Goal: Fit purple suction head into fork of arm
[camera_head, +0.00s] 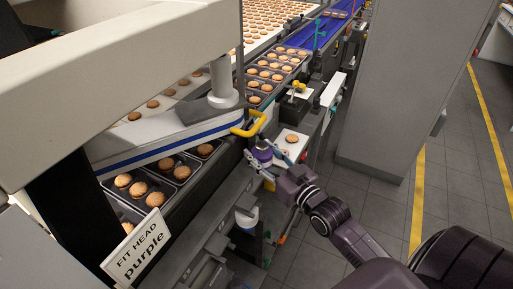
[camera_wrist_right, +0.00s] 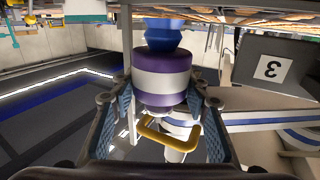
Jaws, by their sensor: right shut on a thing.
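The purple suction head (camera_head: 262,154) is in my right gripper (camera_head: 264,168), close to the front of the yellow fork (camera_head: 250,124). In the right wrist view the head (camera_wrist_right: 162,62) shows purple and white bands and a blue bellows, held between both fingers of my gripper (camera_wrist_right: 160,100). The yellow fork (camera_wrist_right: 150,138) shows just past the head there; I cannot tell whether they touch. The fork is at the end of the white arm with a blue stripe (camera_head: 165,138). A sign (camera_head: 138,250) reads "FIT HEAD purple". My left gripper is not in view.
Black trays (camera_head: 180,172) with biscuits line the conveyor beneath the arm. A white plate (camera_head: 291,141) with one biscuit lies just right of my right gripper. A grey cabinet (camera_head: 400,90) stands to the right. The floor (camera_head: 455,200) is open.

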